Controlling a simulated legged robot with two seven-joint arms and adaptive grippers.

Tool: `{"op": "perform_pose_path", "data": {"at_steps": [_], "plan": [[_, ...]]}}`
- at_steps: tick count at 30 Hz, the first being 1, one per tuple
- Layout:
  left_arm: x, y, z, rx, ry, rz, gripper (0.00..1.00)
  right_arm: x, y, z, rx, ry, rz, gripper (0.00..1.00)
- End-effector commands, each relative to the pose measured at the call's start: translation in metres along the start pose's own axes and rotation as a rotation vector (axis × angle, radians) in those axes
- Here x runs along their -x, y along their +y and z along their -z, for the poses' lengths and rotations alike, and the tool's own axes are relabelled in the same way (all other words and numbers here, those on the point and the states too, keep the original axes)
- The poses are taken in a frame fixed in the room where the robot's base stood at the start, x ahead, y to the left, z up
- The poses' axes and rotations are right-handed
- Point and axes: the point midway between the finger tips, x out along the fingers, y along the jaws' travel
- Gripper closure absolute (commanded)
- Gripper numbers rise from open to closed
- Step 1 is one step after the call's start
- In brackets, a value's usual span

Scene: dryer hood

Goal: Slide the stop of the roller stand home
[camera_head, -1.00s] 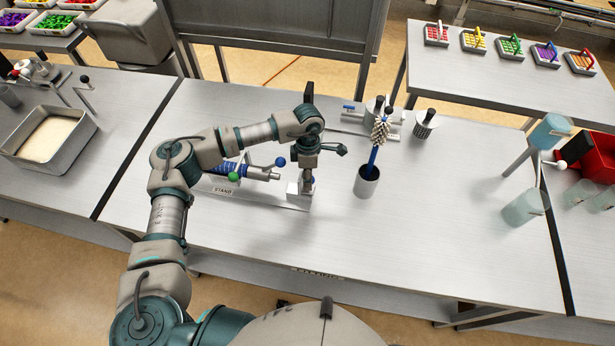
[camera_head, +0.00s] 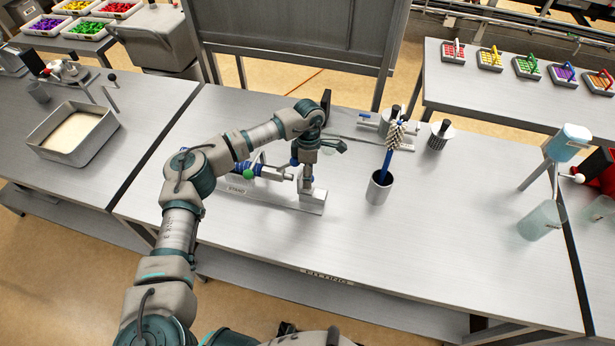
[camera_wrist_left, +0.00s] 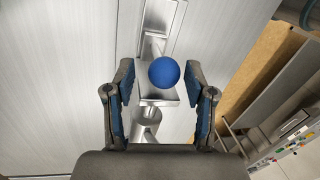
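The roller stand (camera_head: 235,190) lies on the middle bench, a long grey base with a blue roller (camera_head: 240,168) and a green ball (camera_head: 249,175). A blue ball (camera_head: 294,162) shows beside my left gripper (camera_head: 307,178), which points down over the stand's right end and hides much of the stop. In the left wrist view, a blue ball knob (camera_wrist_left: 163,71) lies between the spread fingers of the gripper (camera_wrist_left: 160,95), with gaps on both sides. A metal block (camera_wrist_left: 160,97) shows beneath the knob. My right gripper is out of view.
A grey cup with a brush (camera_head: 379,187) stands right of the stand. Behind it are a metal fixture (camera_head: 387,125) and a dark-topped cylinder (camera_head: 438,136). A metal pan (camera_head: 72,135) is on the left bench. The bench front is clear.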

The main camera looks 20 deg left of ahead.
Motion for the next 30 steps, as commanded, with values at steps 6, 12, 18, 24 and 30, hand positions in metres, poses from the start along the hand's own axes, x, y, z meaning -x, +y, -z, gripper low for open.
{"op": "perform_pose_path", "data": {"at_steps": [6, 12, 18, 24, 30], "plan": [[-0.001, -0.002, 0.0, -0.002, 0.001, 0.002, 0.43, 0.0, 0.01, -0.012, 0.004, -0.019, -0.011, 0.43], [0.014, -0.001, 0.0, -0.002, 0.0, 0.0, 0.43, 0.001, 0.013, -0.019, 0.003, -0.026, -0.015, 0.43], [0.057, 0.001, -0.001, -0.001, -0.001, 0.001, 0.43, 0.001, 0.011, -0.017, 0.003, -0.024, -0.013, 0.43], [0.097, 0.001, -0.003, -0.001, 0.002, 0.002, 0.43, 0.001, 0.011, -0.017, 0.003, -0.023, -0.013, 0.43], [0.116, 0.002, -0.003, -0.002, 0.002, 0.004, 0.43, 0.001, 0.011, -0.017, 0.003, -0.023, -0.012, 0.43]]}}
